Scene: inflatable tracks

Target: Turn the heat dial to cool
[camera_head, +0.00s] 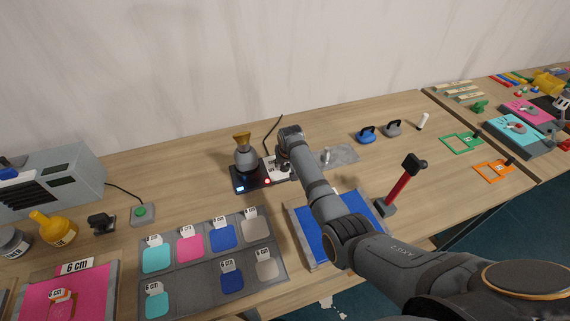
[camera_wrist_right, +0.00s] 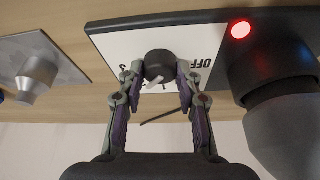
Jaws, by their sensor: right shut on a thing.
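The black heat dial (camera_wrist_right: 158,62) stands on a white panel (camera_wrist_right: 115,45) lettered "OFF" in the right wrist view. A light pointer mark shows on the dial. My right gripper (camera_wrist_right: 160,73) is shut on the dial, one finger on each side. In the head view, my right gripper (camera_head: 284,162) reaches down at the white panel and hides the dial. A red light (camera_wrist_right: 240,29) glows beside the panel. Other lettering on the panel is partly hidden by the fingers, and I cannot read "cool". My left gripper is not in view.
A dark flask-like vessel with a brass funnel top (camera_head: 243,158) stands on the dark base beside the panel. A grey plate with a metal knob (camera_head: 326,155) lies to the right. A blue mat (camera_head: 310,235) and a grey sample tray (camera_head: 195,275) lie in front.

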